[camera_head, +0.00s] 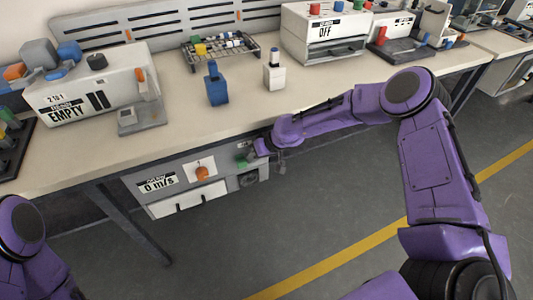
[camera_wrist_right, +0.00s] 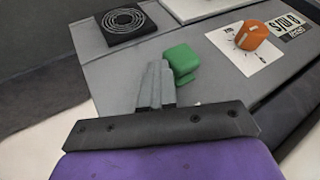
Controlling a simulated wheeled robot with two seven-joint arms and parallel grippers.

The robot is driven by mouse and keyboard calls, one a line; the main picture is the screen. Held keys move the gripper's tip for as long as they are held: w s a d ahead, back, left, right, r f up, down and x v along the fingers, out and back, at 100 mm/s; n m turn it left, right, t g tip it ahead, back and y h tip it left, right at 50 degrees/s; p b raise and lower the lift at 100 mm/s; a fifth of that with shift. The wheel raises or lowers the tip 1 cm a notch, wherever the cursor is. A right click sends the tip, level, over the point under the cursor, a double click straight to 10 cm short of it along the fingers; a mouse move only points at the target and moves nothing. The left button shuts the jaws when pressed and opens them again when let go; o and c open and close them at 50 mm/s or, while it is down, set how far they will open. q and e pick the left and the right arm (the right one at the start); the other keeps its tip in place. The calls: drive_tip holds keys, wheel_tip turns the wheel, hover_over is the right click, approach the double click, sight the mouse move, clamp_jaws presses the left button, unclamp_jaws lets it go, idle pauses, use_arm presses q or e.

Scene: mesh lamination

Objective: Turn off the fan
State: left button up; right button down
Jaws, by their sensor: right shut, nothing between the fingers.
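The fan unit (camera_head: 218,186) is a grey box under the bench's front edge. A green switch (camera_wrist_right: 182,60) sits on the panel between the knob and the round black fan grille (camera_wrist_right: 124,21). My right gripper (camera_wrist_right: 158,82) is shut and empty, its fingertips close beside the green switch. I cannot tell whether they touch. My left gripper is out of view.
The bench top (camera_head: 180,140) above holds a blue bottle (camera_head: 216,84), a white bottle (camera_head: 274,70), a rack (camera_head: 222,48), a device marked "EMPTY" (camera_head: 92,88) and one marked "OFF" (camera_head: 324,32). A bench leg (camera_head: 125,222) stands left of the fan unit. The floor in front is clear.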

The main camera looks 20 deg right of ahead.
idle(0.3)
drive_tip(key=s+d+r, duration=0.3)
drive_tip(key=d+r, duration=0.5)
drive_tip(key=shift+s+d+p, duration=0.4)
drive_tip(key=shift+p, duration=0.05)
